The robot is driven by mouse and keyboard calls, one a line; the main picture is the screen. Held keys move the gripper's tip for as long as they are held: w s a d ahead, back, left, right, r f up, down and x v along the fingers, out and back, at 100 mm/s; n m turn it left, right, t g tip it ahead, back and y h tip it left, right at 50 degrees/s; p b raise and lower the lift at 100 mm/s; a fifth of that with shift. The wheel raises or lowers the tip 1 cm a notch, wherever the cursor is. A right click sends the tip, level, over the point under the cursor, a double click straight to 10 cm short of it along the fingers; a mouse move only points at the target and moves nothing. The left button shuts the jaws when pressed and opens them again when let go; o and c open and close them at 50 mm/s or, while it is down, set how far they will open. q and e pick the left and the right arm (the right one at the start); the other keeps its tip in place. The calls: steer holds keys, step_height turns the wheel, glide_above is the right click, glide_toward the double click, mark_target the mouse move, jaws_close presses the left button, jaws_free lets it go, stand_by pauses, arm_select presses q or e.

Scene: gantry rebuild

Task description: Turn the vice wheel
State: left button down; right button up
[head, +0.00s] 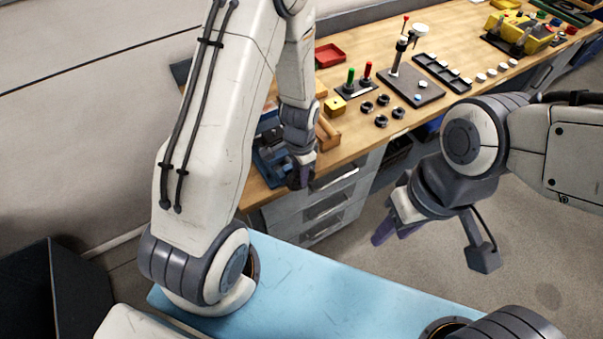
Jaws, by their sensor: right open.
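A blue vice (266,158) sits at the near left end of the wooden workbench (352,140), partly covered by my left arm. I cannot make out its wheel; my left arm and gripper hide that side. My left gripper (300,178) points down at the bench's front edge, close beside the vice on its right. Its dark fingers are small, and I cannot tell whether they are apart or touch the vice. My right gripper (391,230) is open and empty, over the floor in front of the bench, well away from the vice.
An orange-brown wooden block (328,133), a yellow block (334,105) and several black rings (381,121) lie near the vice. Further back are a red tray (329,55) and a dark stand (413,88). Drawers (328,205) are below the bench. The floor (540,250) at right is clear.

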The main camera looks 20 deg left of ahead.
arm_select(q)
steer(key=shift+d, duration=0.15)
steer(key=shift+w+r+g+y+p, duration=0.15)
steer(key=shift+g+y+p, duration=0.35)
steer(key=shift+p, duration=0.7)
steer(key=shift+w+d+g+y+p, duration=0.1)
steer(key=shift+g+y+p, duration=0.2)
steer(key=shift+g+p, duration=0.25)
steer(key=shift+f+g, duration=0.2)
steer(key=shift+g, duration=0.05)
steer(key=shift+w+d+f+g+y+b, duration=0.15)
steer(key=shift+g+y+b, duration=0.1)
steer(key=shift+g+y, duration=0.2)
steer(key=shift+w+f+g+y+b, duration=0.1)
steer(key=shift+f+g+y+b, duration=0.1)
steer(key=shift+g+y, duration=0.2)
steer(key=shift+w+d+f+g+y+b, duration=0.1)
steer(key=shift+f+g+y+b, duration=0.05)
steer(key=shift+g+y+b, duration=0.5)
steer(key=g+y+b, duration=0.2)
steer(key=b, duration=0.2)
steer(key=f+g+y+b, duration=0.1)
steer(key=g+b, duration=0.2)
steer(key=b, duration=0.1)
steer(key=shift+w+d+y+b, duration=0.15)
steer(key=shift+d+y+b, duration=0.05)
steer(key=shift+y+b, duration=0.2)
steer(key=shift+g+y+b, duration=0.4)
steer(key=shift+g+b, duration=0.2)
steer(key=shift+b, duration=0.4)
